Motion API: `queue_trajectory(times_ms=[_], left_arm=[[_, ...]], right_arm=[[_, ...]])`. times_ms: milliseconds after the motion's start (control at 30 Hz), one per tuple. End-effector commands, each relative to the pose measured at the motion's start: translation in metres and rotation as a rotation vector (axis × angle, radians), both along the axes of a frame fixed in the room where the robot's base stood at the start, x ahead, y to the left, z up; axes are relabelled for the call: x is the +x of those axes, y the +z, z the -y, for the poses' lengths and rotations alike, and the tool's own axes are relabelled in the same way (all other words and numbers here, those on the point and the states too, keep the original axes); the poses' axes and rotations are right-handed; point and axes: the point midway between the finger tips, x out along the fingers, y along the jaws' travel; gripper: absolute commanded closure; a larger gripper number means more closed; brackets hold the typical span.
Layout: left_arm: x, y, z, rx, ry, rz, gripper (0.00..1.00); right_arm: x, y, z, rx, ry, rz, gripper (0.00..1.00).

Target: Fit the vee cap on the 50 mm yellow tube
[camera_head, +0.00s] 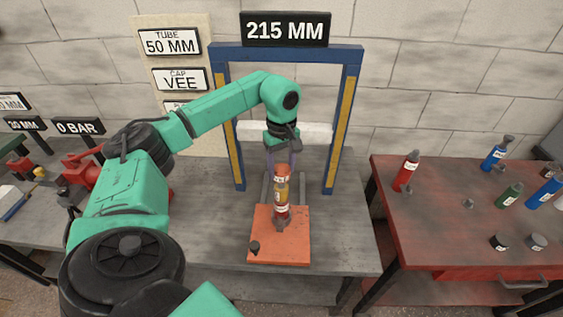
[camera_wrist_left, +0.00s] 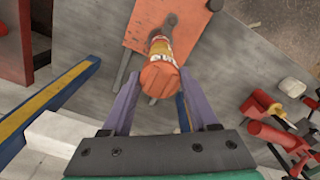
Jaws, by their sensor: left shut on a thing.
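The yellow tube (camera_head: 282,190), with red-orange and white label bands, stands upright on a grey fitting on the orange plate (camera_head: 262,222). An orange-red cap (camera_head: 282,170) with a ridged top is at the tube's upper end; it looks like the vee cap. My left gripper (camera_head: 282,158) comes down from above and its purple fingers are shut on this cap. In the left wrist view, the cap (camera_wrist_left: 160,78) is between the fingertips, with the tube (camera_wrist_left: 160,45) directly behind it. Whether the cap is fully seated cannot be told. My right gripper is not in view.
A blue frame (camera_head: 345,125) with yellow strips stands around the work spot, under a "215 MM" sign (camera_head: 285,29). Signs (camera_head: 171,42) read "TUBE 50 MM" and "CAP VEE". A red table (camera_head: 440,245) at right bears bottles and small dark pieces. Red tools (camera_head: 85,170) are at left.

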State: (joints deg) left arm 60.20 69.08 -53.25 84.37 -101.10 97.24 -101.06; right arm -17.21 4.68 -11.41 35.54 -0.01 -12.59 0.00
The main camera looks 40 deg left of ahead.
Motion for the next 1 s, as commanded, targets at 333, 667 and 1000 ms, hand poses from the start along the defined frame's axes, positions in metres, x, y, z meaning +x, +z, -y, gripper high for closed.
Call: queue_trajectory(times_ms=[333,667,1000], left_arm=[[-0.0004,0.001,0.0001,0.0,0.0,0.0,1.0],[-0.0003,0.0002,0.0,0.0,0.0,0.0,1.0],[-0.0004,0.0001,0.0002,0.0,0.0,0.0,1.0]], right_arm=[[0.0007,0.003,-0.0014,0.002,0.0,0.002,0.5],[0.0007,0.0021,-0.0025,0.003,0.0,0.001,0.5],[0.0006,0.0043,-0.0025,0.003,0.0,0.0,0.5]])
